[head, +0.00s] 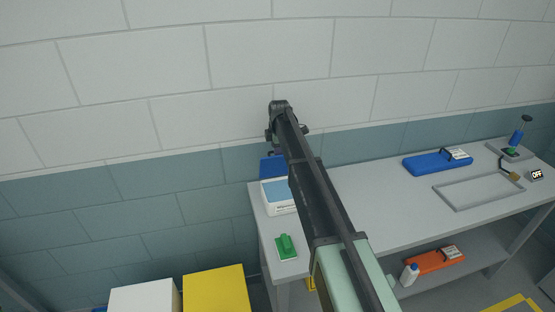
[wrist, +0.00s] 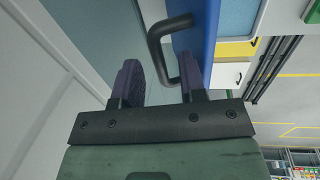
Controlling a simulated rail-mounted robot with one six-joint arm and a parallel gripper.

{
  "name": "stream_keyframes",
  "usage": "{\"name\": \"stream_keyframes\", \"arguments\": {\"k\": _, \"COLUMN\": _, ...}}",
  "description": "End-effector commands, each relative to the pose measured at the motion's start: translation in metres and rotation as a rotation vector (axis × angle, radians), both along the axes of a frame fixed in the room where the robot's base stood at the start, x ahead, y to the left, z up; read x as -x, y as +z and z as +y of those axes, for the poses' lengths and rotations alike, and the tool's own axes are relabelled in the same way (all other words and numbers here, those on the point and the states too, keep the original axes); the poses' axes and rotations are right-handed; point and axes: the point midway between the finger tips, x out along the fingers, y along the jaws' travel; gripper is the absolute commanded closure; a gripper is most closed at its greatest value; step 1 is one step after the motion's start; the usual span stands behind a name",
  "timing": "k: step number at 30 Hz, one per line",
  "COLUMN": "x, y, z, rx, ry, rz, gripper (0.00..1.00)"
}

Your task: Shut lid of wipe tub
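The white wipe tub (head: 280,209) stands at the left end of the bench, with a light blue area on top. Its blue lid (head: 268,170) stands raised at the tub's back edge, partly hidden by my arm. In the wrist view the lid (wrist: 199,38) carries a black U-shaped handle (wrist: 157,52). My gripper (wrist: 160,76) is open, with two dark ridged fingers. The lower part of the handle appears between the fingertips; I cannot tell whether they touch it. In the head view my gripper (head: 287,130) is above and behind the lid, its fingers mostly hidden.
A green object (head: 286,247) lies in front of the tub. A blue case (head: 438,163) and an empty grey frame (head: 478,191) are further right on the bench. A tiled wall (head: 160,125) rises close behind. Yellow (head: 215,290) and white (head: 145,298) boxes stand at lower left.

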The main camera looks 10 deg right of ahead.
Motion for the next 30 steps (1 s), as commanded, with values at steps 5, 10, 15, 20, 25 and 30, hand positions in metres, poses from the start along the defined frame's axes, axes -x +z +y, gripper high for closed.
{"name": "stream_keyframes", "arguments": {"k": 5, "x": -0.001, "y": -0.003, "z": 0.000, "rx": 0.000, "ry": 0.000, "rz": 0.000, "gripper": 0.62}}
{"name": "stream_keyframes", "arguments": {"k": 10, "x": -0.001, "y": -0.003, "z": 0.000, "rx": 0.000, "ry": 0.000, "rz": 0.000, "gripper": 0.73}}
{"name": "stream_keyframes", "arguments": {"k": 15, "x": -0.001, "y": -0.003, "z": 0.000, "rx": 0.000, "ry": 0.000, "rz": 0.000, "gripper": 0.99}}
{"name": "stream_keyframes", "arguments": {"k": 20, "x": -0.001, "y": -0.003, "z": 0.000, "rx": 0.000, "ry": 0.000, "rz": 0.000, "gripper": 1.00}}
{"name": "stream_keyframes", "arguments": {"k": 25, "x": 0.000, "y": -0.003, "z": -0.002, "rx": 0.000, "ry": -0.002, "rz": -0.003, "gripper": 1.00}}
{"name": "stream_keyframes", "arguments": {"k": 30, "x": 0.006, "y": -0.005, "z": -0.016, "rx": -0.002, "ry": -0.018, "rz": -0.029, "gripper": 1.00}}
